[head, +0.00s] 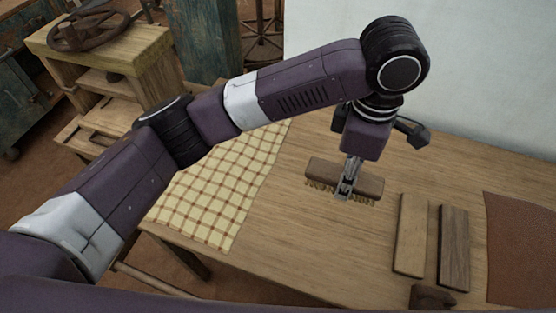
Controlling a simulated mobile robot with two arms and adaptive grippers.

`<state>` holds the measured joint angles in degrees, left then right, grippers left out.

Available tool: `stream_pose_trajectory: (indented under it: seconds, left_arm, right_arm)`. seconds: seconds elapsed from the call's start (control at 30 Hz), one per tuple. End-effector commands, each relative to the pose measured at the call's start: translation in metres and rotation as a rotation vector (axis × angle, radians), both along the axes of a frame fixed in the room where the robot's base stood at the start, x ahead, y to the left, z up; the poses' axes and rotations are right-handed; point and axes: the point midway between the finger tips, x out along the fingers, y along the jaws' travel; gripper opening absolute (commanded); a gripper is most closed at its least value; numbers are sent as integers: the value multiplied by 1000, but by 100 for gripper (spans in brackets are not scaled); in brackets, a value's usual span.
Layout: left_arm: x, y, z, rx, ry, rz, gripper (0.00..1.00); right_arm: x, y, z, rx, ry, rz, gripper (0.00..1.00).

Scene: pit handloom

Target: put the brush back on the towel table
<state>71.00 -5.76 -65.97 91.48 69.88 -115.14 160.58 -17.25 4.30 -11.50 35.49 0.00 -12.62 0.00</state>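The brush (322,173) has a brown wooden back and pale bristles pointing down. My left gripper (346,188) comes down over its middle, with one finger visible across the near side; the far finger is hidden. The gripper looks shut on the brush. The brush is over the wooden table (285,240), right of the checked towel; I cannot tell whether its bristles touch the tabletop. The yellow and brown checked towel (215,190) lies flat over the table's left end, partly hidden by my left arm. My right gripper is out of view.
Two wooden slats, one light (411,235) and one dark (454,248), lie right of the brush. A small dark lump (432,297) is at the near edge. A brown leather sheet (522,250) covers the right end. A white wall (480,70) stands behind.

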Motion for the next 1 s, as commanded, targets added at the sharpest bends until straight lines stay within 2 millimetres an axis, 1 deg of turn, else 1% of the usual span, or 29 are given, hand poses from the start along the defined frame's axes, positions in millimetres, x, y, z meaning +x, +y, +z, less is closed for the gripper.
stream_pose_trajectory:
  seconds: [0.07, 0.2, 0.27, 0.33, 0.37, 0.53, 0.8, 0.9, 1.0]
  left_arm:
    - [-2, -5, 3, 0, -1, 22, 15]
    - [-3, -7, 4, -1, 0, 37, 15]
    - [-3, -7, 1, 0, 2, 38, 15]
    - [-4, -7, -9, -1, 4, 37, 15]
    - [-4, -7, -15, -1, 6, 38, 15]
    - [-5, -7, -61, -1, 8, 36, 15]
    - [-3, -6, -126, 1, 2, 37, 15]
    - [-3, -6, -142, 0, 0, 36, 15]
    - [-3, -6, -151, -1, -1, 35, 15]
  right_arm:
    - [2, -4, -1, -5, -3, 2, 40]
    - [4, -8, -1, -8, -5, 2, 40]
    - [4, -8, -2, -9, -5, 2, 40]
    - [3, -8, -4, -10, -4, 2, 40]
    - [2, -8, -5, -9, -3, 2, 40]
    - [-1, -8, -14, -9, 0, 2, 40]
    - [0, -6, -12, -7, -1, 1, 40]
    - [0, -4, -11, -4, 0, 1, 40]
    - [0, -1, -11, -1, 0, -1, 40]
